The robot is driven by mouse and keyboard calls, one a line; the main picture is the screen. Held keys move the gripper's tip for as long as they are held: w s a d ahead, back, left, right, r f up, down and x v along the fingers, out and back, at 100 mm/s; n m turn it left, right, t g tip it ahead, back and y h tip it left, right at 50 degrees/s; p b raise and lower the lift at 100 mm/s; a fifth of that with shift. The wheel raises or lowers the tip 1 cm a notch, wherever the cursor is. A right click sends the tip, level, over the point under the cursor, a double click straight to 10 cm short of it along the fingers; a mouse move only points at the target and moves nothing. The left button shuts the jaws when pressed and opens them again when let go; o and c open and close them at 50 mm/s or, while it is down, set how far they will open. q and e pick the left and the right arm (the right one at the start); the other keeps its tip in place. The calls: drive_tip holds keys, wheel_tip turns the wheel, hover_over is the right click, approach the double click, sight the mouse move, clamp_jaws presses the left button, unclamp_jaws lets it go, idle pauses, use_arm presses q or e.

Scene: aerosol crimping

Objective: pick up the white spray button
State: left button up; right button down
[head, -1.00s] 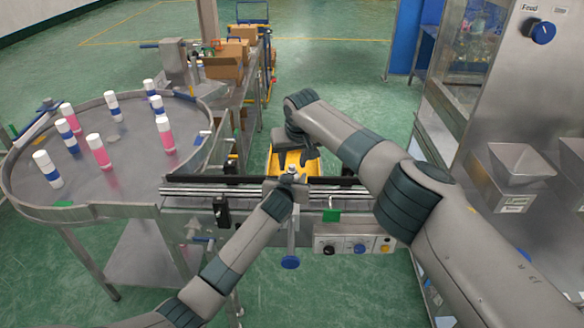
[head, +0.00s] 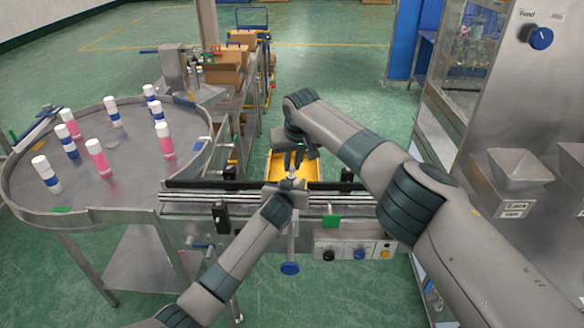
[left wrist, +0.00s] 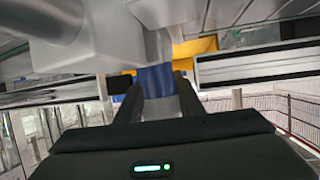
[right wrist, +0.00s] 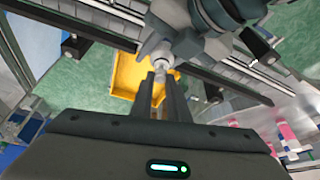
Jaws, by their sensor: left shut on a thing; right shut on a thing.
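My right gripper (head: 298,158) points down just above my left gripper (head: 284,188), over the conveyor. In the right wrist view, its fingertips (right wrist: 159,82) are close together on a small whitish piece (right wrist: 161,68), which looks like the white spray button. Its exact shape is too small to tell. In the left wrist view, my left gripper's fingers (left wrist: 158,92) are shut on a can with a blue part (left wrist: 155,77). Most of this can is hidden in the head view by the left gripper.
A round steel turntable (head: 88,188) at left carries several white-capped bottles with blue or pink bodies. The conveyor (head: 235,197) runs beneath both grippers. A yellow tray (head: 280,168) lies beyond it. A steel machine with a hopper (head: 515,168) stands at right.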

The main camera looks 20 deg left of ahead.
sight(292, 169)
wheel_tip(292, 169, up, 8)
drive_tip(key=shift+r, duration=0.25)
drive_tip(key=shift+r, duration=0.4)
idle(1.3)
drive_tip(key=shift+r, duration=1.95)
use_arm(q)
drive_tip(key=o, duration=1.2)
drive_tip(key=shift+s, duration=0.1)
